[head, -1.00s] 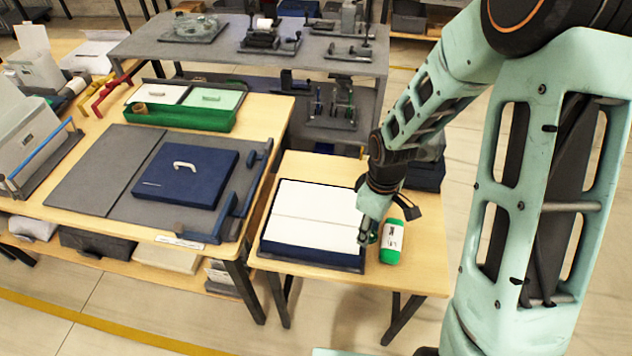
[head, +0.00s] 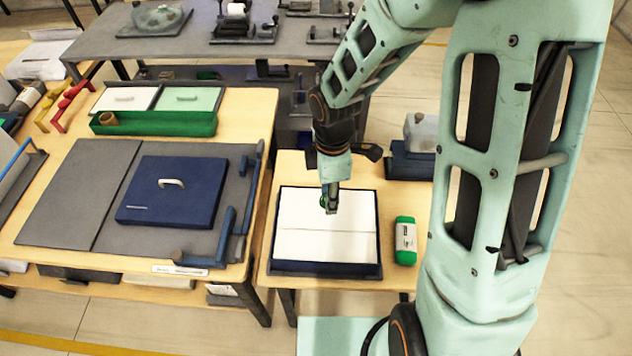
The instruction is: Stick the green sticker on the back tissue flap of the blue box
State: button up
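The blue box (head: 325,269) sits open on the small wooden table. Two white tissue flaps cover its inside and meet along a line across the middle, the back tissue flap (head: 296,207) behind and the front flap (head: 325,246) nearer me. The fingers hide most of the sticker. I cannot tell whether the sticker touches the tissue.
A green and white container (head: 405,241) stands right of the box. On the left table lie a dark blue lid (head: 172,191) with a white handle, on a grey board (head: 75,205), and a green tray (head: 155,122). A grey bench (head: 290,40) stands behind.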

aim_at(327, 219)
jog(key=shift+w+a, duration=0.25)
notch_tip(327, 219, down, 8)
jog(key=b, duration=0.7)
jog(key=shift+f, duration=0.2)
jog(key=shift+d+f, duration=0.1)
jog(key=shift+f, duration=0.05)
dwell(0.8)
dwell(0.6)
jog(key=o, duration=1.2)
jog(key=shift+o, duration=0.2)
notch_tip(327, 219, up, 9)
jog(key=p, duration=0.8)
